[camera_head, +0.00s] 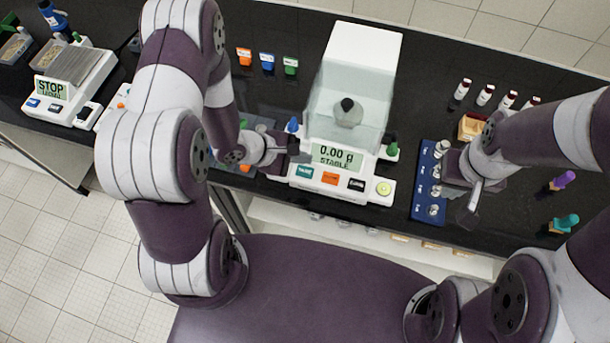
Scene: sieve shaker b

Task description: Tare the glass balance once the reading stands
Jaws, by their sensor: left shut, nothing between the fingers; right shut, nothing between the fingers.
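The glass balance (375,185) stands on the black bench in the middle, with a clear draft shield (322,110) and a white back housing. Inside the shield is a grey piece with a dark knob (347,112). Its display (337,156) reads 0.00 g STABLE. Below the display sit a teal key (304,172), an orange key (330,178), a black key (356,184) and a round yellow-green part (384,188); the key labels are too small to read surely. My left gripper (301,152) is shut and empty, just left of the display, above the teal key. My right gripper (472,208) is shut, empty, by the blue rack.
A blue rack (424,190) with metal pieces lies right of the balance. Small bottles (485,95) and a wooden block (471,127) stand behind my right gripper. Three small coloured containers (267,62) stand at the back.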

